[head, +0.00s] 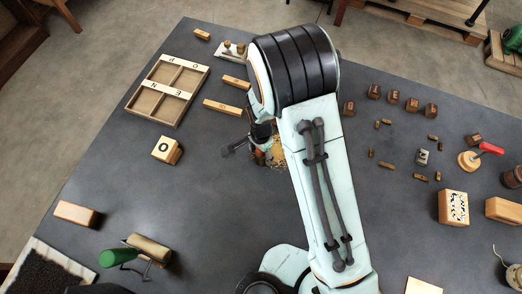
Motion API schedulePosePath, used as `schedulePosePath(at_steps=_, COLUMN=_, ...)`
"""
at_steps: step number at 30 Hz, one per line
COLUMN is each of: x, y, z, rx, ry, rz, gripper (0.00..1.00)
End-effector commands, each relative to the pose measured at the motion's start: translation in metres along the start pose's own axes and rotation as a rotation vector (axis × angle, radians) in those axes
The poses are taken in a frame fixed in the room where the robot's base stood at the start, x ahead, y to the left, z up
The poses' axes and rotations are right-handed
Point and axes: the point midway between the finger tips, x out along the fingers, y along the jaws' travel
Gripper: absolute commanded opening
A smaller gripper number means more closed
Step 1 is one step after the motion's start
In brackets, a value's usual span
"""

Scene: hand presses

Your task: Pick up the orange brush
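My gripper (256,152) is near the middle of the table, below and left of my arm's black-banded joint, and is partly hidden by the arm. Its dark parts show, but I cannot tell whether its fingers are open or shut. A small tan and orange-brown thing (275,155) shows right beside it, partly covered by the arm. I cannot tell whether this is the orange brush or whether the gripper touches it. No other thing in view is clearly an orange brush.
A wooden tray (128,101) with letter strips lies at the upper left. A letter block (167,150) is below it. A green-handled roller (148,248) lies at the lower left. A red-handled tool (470,160) and several small blocks are at the right. The left middle of the dark table (205,190) is clear.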

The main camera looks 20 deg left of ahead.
Motion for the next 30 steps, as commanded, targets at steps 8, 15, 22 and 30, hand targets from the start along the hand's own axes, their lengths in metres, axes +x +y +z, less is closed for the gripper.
schedulePosePath(at_steps=8, x=0.000, y=0.000, z=0.000, rx=0.000, ry=0.000, rz=0.000, gripper=0.00)
schedulePosePath(at_steps=15, x=-0.005, y=0.000, z=0.000, rx=0.000, ry=0.001, rz=-0.002, gripper=0.00)
schedulePosePath(at_steps=22, x=-0.050, y=-0.001, z=-0.001, rx=0.000, ry=0.003, rz=-0.006, gripper=0.00)
schedulePosePath(at_steps=30, x=-0.095, y=0.000, z=-0.001, rx=0.000, ry=0.002, rz=-0.003, gripper=0.00)
